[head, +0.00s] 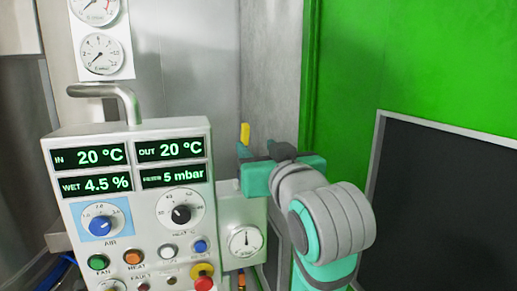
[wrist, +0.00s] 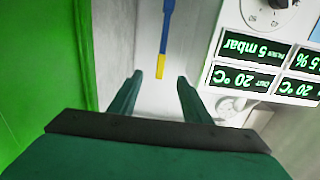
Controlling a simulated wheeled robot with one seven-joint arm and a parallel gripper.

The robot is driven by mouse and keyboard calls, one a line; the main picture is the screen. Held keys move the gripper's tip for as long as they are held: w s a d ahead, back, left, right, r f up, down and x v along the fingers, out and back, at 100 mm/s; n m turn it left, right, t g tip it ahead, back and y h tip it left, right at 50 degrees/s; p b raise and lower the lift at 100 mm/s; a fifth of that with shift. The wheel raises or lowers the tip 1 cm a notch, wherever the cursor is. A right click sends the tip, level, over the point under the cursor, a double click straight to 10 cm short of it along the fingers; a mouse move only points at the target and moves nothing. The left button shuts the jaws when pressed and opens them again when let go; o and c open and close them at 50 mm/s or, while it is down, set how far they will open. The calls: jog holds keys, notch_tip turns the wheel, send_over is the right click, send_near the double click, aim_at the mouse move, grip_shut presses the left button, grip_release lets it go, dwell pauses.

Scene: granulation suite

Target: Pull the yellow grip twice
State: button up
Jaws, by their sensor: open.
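The yellow grip (wrist: 161,66) is the end of a thin blue rod (wrist: 166,30) in the wrist view. It shows as a small yellow piece (head: 245,133) beside the instrument panel in the head view. My gripper (wrist: 159,79) is open and empty. In the wrist view, the grip appears between the two fingertips and slightly above them, with no contact visible. In the head view my gripper (head: 244,150) is just below the grip in the picture; its fingers are partly hidden by its teal body. The exact gap in depth is unclear.
A white control panel (head: 134,131) with displays, knobs and buttons stands left of my gripper, with a small dial gauge (head: 245,241) beside it. A bent grey pipe (head: 118,92) rises behind the panel. A green wall (head: 445,55) with a dark framed window (head: 445,200) is on the right.

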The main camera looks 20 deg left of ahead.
aim_at(246, 136)
jog(key=shift+x, duration=5.25)
jog(key=shift+a+r, duration=0.1)
jog(key=shift+r, duration=0.05)
jog(key=c, duration=1.1)
jog(key=shift+s, duration=0.15)
jog(key=shift+o, duration=0.2)
jog(key=shift+s+d+f, duration=0.35)
jog(key=shift+s+d, duration=0.05)
jog(key=shift+s, duration=0.15)
jog(key=shift+s+d+f, duration=0.35)
jog(key=shift+s+d, duration=0.05)
jog(key=shift+s, duration=0.15)
